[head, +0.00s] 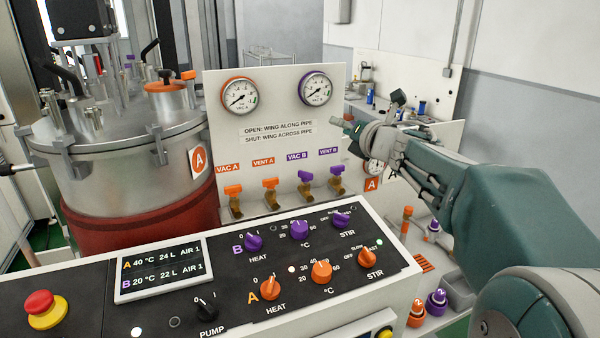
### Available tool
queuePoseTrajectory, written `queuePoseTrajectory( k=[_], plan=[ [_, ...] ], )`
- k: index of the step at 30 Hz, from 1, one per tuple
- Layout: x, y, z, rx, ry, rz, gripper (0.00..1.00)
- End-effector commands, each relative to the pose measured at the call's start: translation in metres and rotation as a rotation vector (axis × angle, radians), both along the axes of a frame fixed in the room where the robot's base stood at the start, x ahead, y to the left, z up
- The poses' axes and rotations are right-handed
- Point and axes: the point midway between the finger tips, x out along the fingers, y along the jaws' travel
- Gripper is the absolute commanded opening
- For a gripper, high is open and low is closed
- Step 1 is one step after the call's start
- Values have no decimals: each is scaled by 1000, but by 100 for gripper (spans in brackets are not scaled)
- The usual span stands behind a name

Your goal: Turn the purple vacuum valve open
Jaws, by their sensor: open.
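The purple vacuum valve (306,177) is on the white panel under the purple "VAC B" label (297,156). Its purple wing appears to lie across its brass pipe. Another purple valve (337,171) sits just to its right under the "VENT B" label. My gripper (352,136) is open and appears empty, pointing left at the panel's right edge, above and to the right of both purple valves and apart from them. Part of its fingers is hard to make out. The purple-ringed gauge (316,90) is above.
Two orange valves, VAC A (233,190) and VENT A (270,184), stand left of the purple ones. Below is the black control panel (205,250) with purple and orange knobs. A steel vessel (125,160) stands left. Purple and orange bottles (436,302) stand at lower right.

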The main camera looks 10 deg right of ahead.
Motion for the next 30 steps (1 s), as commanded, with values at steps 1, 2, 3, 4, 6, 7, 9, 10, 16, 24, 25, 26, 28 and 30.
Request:
queuePoseTrajectory(
  k=[1, 2, 3, 4, 6, 7, 9, 10, 16, 24, 25, 26, 28, 30],
  plan=[
    [7, -1, -7, -81, -8, 57, 50],
    [10, 0, -11, -131, -15, 96, 50],
    [13, 1, -17, -198, -24, 148, 50],
    [15, 2, -22, -247, -30, 188, 50],
    [19, 1, -35, -356, -44, 284, 50],
    [20, 1, -41, -400, -49, 325, 50],
    [20, -1, -56, -498, -62, 424, 50],
    [20, -2, -63, -536, -67, 465, 50],
    [13, -10, -93, -694, -90, 663, 50],
    [20, 1, -105, -718, -96, 705, 50],
    [23, 5, -107, -718, -96, 705, 50],
    [26, 8, -109, -718, -95, 704, 50],
    [34, 18, -114, -718, -96, 705, 50],
    [42, 27, -119, -718, -95, 704, 50]
  ],
)
